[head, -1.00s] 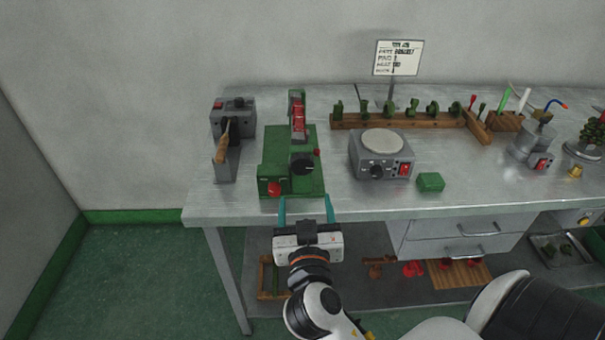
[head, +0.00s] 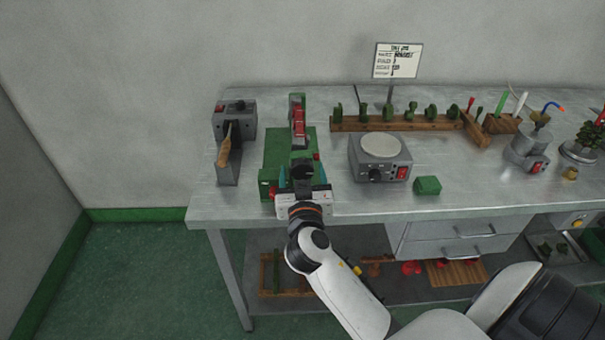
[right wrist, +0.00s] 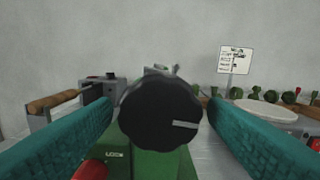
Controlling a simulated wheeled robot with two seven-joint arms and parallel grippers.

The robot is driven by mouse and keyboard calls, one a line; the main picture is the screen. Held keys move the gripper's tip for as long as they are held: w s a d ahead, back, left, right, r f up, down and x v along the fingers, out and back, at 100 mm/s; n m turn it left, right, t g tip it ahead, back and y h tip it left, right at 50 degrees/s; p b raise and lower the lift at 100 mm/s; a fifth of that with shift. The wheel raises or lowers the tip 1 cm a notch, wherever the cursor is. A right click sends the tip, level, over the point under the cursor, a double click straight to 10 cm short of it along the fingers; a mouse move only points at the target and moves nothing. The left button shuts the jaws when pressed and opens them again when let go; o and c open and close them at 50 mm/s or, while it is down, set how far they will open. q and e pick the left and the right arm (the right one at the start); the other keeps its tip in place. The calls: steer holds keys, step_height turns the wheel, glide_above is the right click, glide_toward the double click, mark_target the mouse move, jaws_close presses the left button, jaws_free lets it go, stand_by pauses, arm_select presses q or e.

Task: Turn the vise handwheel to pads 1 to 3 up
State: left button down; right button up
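The green vise machine (head: 279,147) stands on the left part of the steel bench. Its black lobed handwheel (head: 302,169) faces the front; in the right wrist view the handwheel (right wrist: 160,112) is large and central, with a pale mark pointing right. My right gripper (head: 299,180) is in front of the machine. In the right wrist view its teal fingers (right wrist: 168,118) are apart on either side of the handwheel, with visible gaps. A red knob (right wrist: 90,170) shows at lower left. Red pads (head: 298,122) sit on the upright at the back. My left gripper is not in view.
A grey device with a wooden handle (head: 223,152) stands close left of the machine. A grey unit with a round plate (head: 381,147) and a small green block (head: 428,185) are to the right. A wooden rack (head: 400,124) lies behind. Bench space in front of the grey unit is clear.

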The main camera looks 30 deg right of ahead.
steer(key=c, duration=0.9)
steer(key=shift+n, duration=0.6)
steer(key=shift+n+p, duration=0.6)
steer(key=shift+n, duration=1.3)
steer(key=shift+r+n+p, duration=0.1)
steer(key=shift+n+p, duration=0.75)
steer(key=shift+n, duration=1.55)
steer(key=shift+n+p, duration=1.05)
steer(key=shift+n, duration=1.35)
steer(key=shift+n+p, duration=0.95)
steer(key=shift+n, duration=1.65)
